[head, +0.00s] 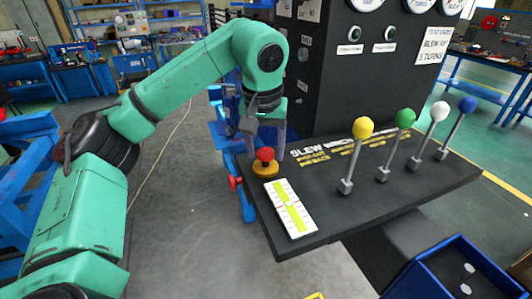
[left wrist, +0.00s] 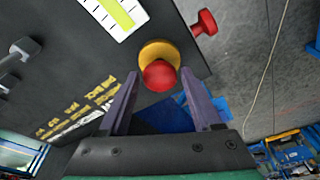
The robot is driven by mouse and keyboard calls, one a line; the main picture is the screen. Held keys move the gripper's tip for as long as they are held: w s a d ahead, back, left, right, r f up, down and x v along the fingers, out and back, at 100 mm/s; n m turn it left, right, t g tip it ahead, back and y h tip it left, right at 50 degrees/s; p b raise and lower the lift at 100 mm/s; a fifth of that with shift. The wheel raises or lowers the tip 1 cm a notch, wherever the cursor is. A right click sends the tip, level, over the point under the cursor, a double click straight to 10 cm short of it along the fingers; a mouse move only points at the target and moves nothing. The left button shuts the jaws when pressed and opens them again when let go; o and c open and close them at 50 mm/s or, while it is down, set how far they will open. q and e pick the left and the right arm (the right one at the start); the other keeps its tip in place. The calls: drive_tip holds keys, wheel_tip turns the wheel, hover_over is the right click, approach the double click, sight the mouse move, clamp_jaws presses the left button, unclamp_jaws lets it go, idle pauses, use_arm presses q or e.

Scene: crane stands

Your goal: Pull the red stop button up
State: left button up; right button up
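The red stop button (head: 265,154) sits on a round yellow base (head: 265,170) at the left end of the black control panel (head: 400,185). In the left wrist view the red stop button (left wrist: 160,75) lies just beyond and between the two fingertips, in front of its yellow base (left wrist: 158,52). My left gripper (head: 267,150) is open and empty around or just behind the button in the head view; its fingers (left wrist: 160,85) are apart, and I cannot tell whether either touches it. My right gripper is not in view.
A white and yellow-green level strip (head: 290,208) lies beside the button. Levers with yellow (head: 363,128), green (head: 405,118), white and blue knobs stand to the right. A second red knob (head: 235,183) sticks out from the panel's left side. A blue bin (head: 455,268) stands at lower right.

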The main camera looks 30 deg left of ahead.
sight(265, 151)
use_arm(q)
drive_tip(key=shift+o, duration=0.2)
idle(0.3)
drive_tip(key=p+v, duration=0.2)
drive_tip(key=w+p+v, duration=0.1)
drive_tip(key=p+v, duration=0.4)
drive_tip(key=shift+w+a+r, duration=0.1)
drive_tip(key=shift+a+r, duration=0.05)
drive_tip(key=shift+a, duration=0.1)
